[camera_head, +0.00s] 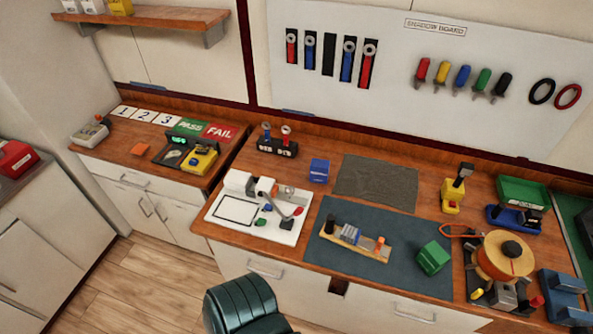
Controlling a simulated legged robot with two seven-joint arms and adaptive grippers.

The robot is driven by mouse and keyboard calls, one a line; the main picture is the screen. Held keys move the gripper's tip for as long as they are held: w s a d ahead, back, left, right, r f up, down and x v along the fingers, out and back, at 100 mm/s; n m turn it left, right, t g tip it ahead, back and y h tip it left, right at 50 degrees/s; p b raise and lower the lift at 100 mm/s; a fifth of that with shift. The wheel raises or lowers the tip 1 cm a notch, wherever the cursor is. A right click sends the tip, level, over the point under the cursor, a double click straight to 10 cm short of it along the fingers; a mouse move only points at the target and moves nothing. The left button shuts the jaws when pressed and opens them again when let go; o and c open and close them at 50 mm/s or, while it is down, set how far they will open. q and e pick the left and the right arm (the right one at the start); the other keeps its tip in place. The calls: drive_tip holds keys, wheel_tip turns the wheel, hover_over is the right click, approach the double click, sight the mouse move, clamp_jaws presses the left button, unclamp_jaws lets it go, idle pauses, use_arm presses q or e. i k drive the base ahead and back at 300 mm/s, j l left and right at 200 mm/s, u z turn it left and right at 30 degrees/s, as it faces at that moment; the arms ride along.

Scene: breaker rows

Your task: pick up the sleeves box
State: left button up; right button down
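A small blue box (319,171) with pale lettering stands upright on the wooden bench, behind the blue-grey mat and right of the white board. Its lettering is too small to read, so I cannot confirm that it is the sleeves box. A green box (433,258) sits on the right part of the mat. No gripper touches either box. Neither my left nor my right gripper is in view.
Around the blue box are a white board (222,224) with small parts, a dark block with two upright tools (277,146), a grey cloth (376,183) and the blue-grey mat (400,282). An orange reel (503,256) stands at right. A dark green seat (243,306) is in front.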

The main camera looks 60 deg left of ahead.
sight(320, 168)
drive_tip(key=u, duration=1.7)
